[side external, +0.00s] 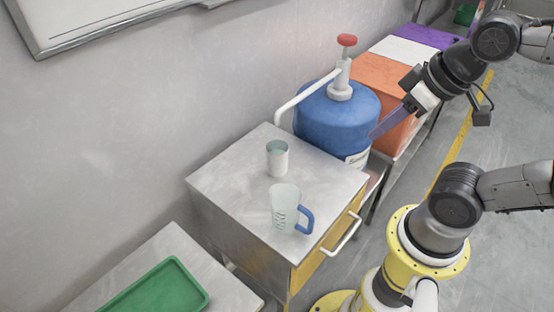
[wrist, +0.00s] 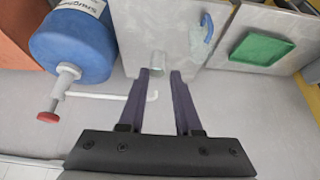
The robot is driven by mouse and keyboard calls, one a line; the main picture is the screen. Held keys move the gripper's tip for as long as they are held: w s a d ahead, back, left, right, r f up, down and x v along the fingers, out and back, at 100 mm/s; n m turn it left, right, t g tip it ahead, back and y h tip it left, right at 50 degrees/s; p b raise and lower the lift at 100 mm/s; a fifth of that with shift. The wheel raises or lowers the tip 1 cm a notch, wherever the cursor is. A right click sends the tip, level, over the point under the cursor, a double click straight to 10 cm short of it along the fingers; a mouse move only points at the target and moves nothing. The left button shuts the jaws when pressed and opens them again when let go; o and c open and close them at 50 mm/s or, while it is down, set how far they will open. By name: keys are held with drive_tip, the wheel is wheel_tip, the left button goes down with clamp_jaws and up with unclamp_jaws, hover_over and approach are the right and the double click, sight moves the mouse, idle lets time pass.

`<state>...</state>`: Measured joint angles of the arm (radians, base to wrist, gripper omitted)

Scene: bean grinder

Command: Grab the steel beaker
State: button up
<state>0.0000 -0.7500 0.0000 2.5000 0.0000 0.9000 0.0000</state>
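The steel beaker (side external: 277,160) is a small silvery cup standing upright on the metal cabinet top. In the wrist view the beaker (wrist: 158,60) appears just beyond my fingertips, roughly in line with the gap between them. My gripper (side external: 375,133) has long purple-grey fingers. In the side view it is right of the beaker, near the blue container, and clearly apart from the beaker. In the wrist view my gripper's fingers (wrist: 160,74) are spread with nothing between them.
A clear measuring jug (side external: 284,208) with a blue handle stands near the beaker. A blue container (side external: 325,115) with a red-topped pump and white spout (side external: 305,90) stands behind. A green tray (side external: 155,290) lies on the lower-left table. The cabinet top's left part is clear.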

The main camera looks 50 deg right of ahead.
drive_tip(key=o, duration=1)
drive_tip(key=w+d+r+n+h, duration=0.1)
drive_tip(key=w+d+r+n, duration=0.1)
drive_tip(key=w+r+n, duration=0.4)
drive_tip(key=n+g+h, duration=0.3)
drive_tip(key=n+g, duration=0.1)
drive_tip(key=n, duration=0.7)
hover_over(277, 153)
drive_tip(key=s+a, duration=0.4)
wheel_tip(277, 153, down, 8)
drive_tip(key=w+a+f+n+g, duration=0.1)
drive_tip(key=w+a+f+g, duration=0.15)
drive_tip(key=f, duration=0.55)
drive_tip(key=shift+t, duration=0.45)
drive_tip(key=x, duration=1.3)
drive_tip(key=shift+s+f, duration=0.1)
drive_tip(key=shift+f, duration=0.05)
